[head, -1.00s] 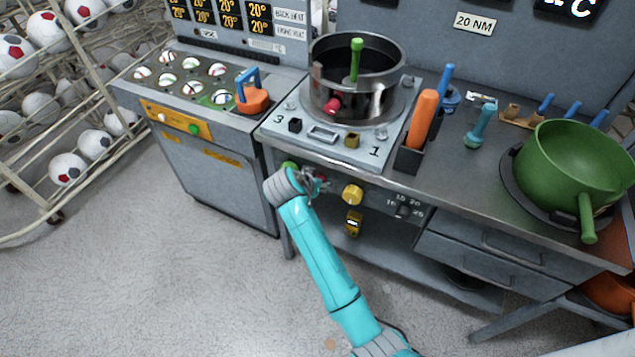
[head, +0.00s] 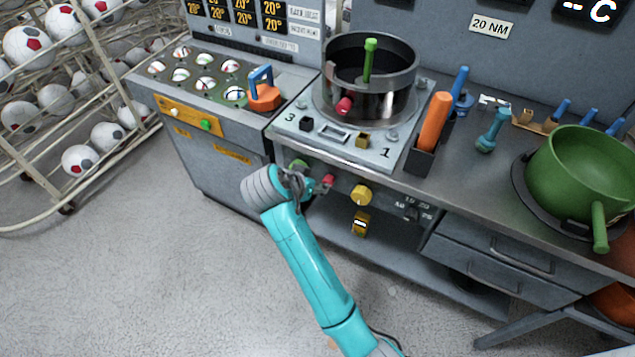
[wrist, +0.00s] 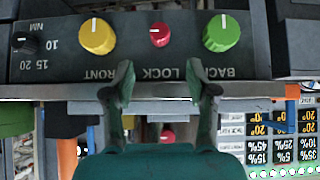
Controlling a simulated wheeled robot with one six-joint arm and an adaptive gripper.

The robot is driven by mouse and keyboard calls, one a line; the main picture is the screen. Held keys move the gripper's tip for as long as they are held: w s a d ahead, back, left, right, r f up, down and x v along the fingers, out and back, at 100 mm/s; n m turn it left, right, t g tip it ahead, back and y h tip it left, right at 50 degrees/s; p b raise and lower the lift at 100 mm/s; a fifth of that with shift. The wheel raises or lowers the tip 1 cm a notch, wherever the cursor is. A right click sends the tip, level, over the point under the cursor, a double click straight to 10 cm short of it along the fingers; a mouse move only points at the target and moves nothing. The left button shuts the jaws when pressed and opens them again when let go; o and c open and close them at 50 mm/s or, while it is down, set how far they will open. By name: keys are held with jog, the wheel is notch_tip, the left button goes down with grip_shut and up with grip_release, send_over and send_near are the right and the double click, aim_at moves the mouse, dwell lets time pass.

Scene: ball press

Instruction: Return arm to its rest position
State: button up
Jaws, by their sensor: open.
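My gripper (head: 308,184) is at the end of my turquoise arm, in front of the press's front panel in the head view. In the wrist view my gripper (wrist: 160,85) shows two dark fingers spread apart with nothing between them. Just past the fingertips is the panel (wrist: 125,75) with a yellow knob (wrist: 97,36), a small red knob (wrist: 159,35) and a green knob (wrist: 221,33). The fingers appear apart from the knobs. In the head view the yellow knob (head: 361,195) and red knob (head: 327,180) show beside my gripper, and the green knob (head: 299,164) is partly hidden.
Above the panel stands the press with a metal pot (head: 368,95). A green pan (head: 580,175) sits at the right, its handle over the counter edge. A ball rack (head: 75,110) stands at the left. The floor (head: 130,270) in front is clear.

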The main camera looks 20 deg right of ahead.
jog(key=shift+s+a+r, duration=0.1)
jog(key=shift+a+r, duration=0.05)
jog(key=shift+r, duration=0.05)
dwell(0.4)
jog(key=s+d+f+n+t+y, duration=0.2)
jog(key=s+f+n, duration=0.2)
jog(key=s+f, duration=0.55)
jog(key=s+a+f+n+t+y, duration=0.1)
jog(key=s+f+n+t+y, duration=0.4)
jog(key=s, duration=0.8)
jog(key=s+r, duration=0.5)
jog(key=s, duration=0.2)
jog(key=s+a+r+t, duration=0.1)
jog(key=s+r, duration=0.3)
jog(key=s, duration=0.4)
jog(key=s+r+n+t, duration=0.1)
jog(key=s+r, duration=0.4)
jog(key=s, duration=0.3)
jog(key=shift+s+a+r, duration=0.2)
jog(key=shift+a+r, duration=0.05)
jog(key=shift+r, duration=0.05)
